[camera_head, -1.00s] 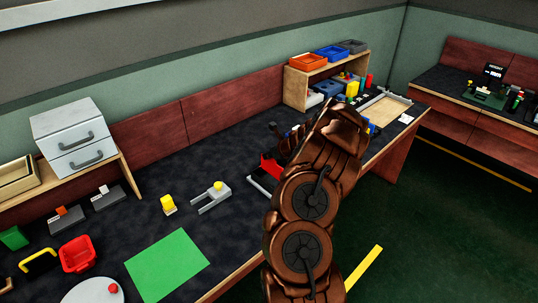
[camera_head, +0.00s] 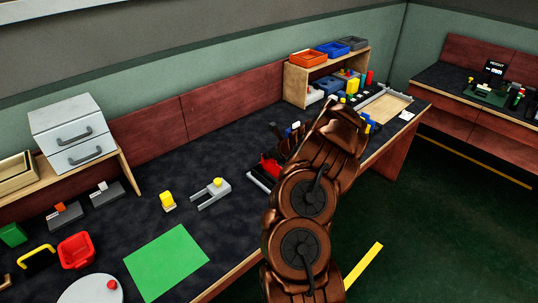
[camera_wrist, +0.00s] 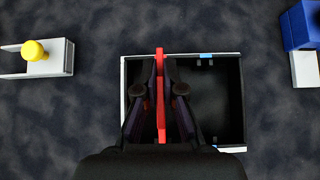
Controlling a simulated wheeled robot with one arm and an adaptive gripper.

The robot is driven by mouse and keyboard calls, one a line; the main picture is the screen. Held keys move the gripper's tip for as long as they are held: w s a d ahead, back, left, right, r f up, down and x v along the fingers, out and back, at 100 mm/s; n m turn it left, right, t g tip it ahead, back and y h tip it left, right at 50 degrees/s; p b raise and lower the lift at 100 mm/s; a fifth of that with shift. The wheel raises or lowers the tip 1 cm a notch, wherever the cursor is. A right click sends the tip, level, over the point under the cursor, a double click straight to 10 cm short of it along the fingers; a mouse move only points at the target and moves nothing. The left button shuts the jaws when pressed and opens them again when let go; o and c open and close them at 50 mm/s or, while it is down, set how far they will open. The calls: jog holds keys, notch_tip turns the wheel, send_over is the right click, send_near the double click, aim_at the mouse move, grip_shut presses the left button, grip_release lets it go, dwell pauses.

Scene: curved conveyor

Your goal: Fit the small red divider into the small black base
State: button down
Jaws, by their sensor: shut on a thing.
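My gripper (camera_wrist: 160,64) is shut on the red divider (camera_wrist: 160,100), a thin upright plate between its two fingers. The small black base (camera_wrist: 222,100) is an open box with pale rim edges, directly under the gripper in the wrist view. The divider lies across the box, left of its middle, and its far end reaches slightly past the far rim. The fingers hide much of the left part, and I cannot tell how deep the divider sits. In the head view the divider (camera_head: 269,166) shows at the base's left side, partly behind my arm.
A grey forked piece with a yellow knob (camera_wrist: 35,50) lies left of the base. A blue block (camera_wrist: 300,25) stands to the right. A green mat (camera_head: 167,262) and a red bin (camera_head: 76,251) are farther left.

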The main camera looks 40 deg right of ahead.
jog(key=shift+f+b, duration=0.4)
jog(key=shift+f, duration=0.35)
jog(key=c, duration=1.2)
grip_release()
jog(key=v, duration=1.2)
jog(key=shift+a, duration=0.1)
